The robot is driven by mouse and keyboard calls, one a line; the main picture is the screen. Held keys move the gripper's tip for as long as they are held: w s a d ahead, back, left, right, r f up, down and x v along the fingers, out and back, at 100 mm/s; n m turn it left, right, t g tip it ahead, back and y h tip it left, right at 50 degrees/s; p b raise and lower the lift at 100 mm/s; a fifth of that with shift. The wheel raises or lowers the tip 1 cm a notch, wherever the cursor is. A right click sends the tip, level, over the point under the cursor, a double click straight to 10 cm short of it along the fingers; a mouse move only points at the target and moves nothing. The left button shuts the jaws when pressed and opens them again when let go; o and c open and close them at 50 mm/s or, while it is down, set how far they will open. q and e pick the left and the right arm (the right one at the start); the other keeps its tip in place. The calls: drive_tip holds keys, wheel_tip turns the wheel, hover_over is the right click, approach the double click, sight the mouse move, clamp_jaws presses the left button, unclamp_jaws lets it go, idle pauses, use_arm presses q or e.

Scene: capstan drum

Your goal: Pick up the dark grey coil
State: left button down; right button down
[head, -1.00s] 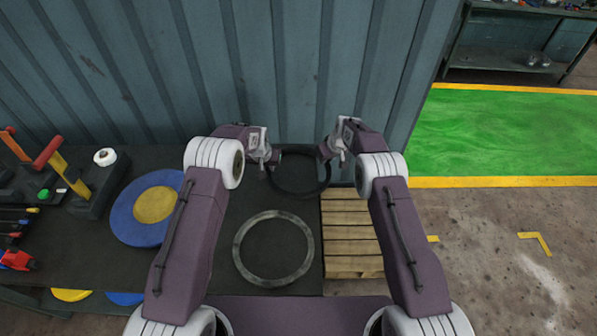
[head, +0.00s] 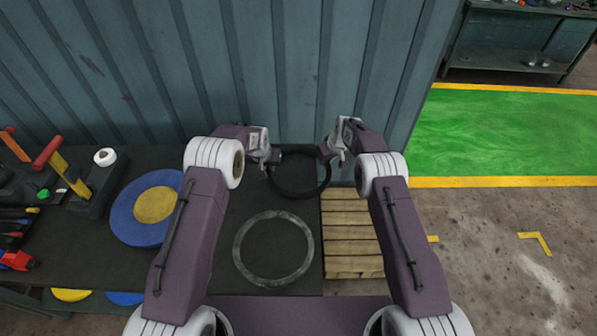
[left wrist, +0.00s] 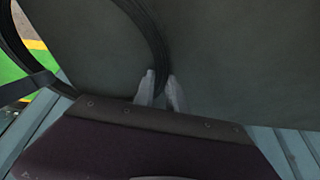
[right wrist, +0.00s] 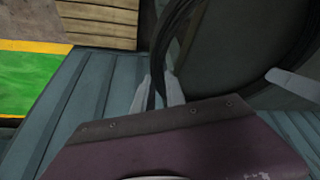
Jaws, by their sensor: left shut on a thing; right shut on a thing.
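The dark grey coil (head: 298,194) is a ring near the back edge of the dark bench, by the corrugated wall. My left gripper (head: 268,164) is shut on its left side, and the left wrist view shows the coil's strands (left wrist: 160,68) between the fingers. My right gripper (head: 331,160) is shut on its right side, and the right wrist view shows the strands (right wrist: 160,75) between those fingers. The coil looks slightly above the bench, but the height is hard to tell.
A flat grey ring (head: 240,248) lies on the bench in front of the coil. A blue and yellow disc (head: 122,217) and levers (head: 52,153) are to the left. A wooden pallet (head: 350,235) stands to the right. The corrugated wall (head: 300,70) is close behind.

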use_arm(q)
drive_tip(key=shift+r, duration=0.1)
use_arm(e)
drive_tip(key=shift+r, duration=0.1)
idle(0.3)
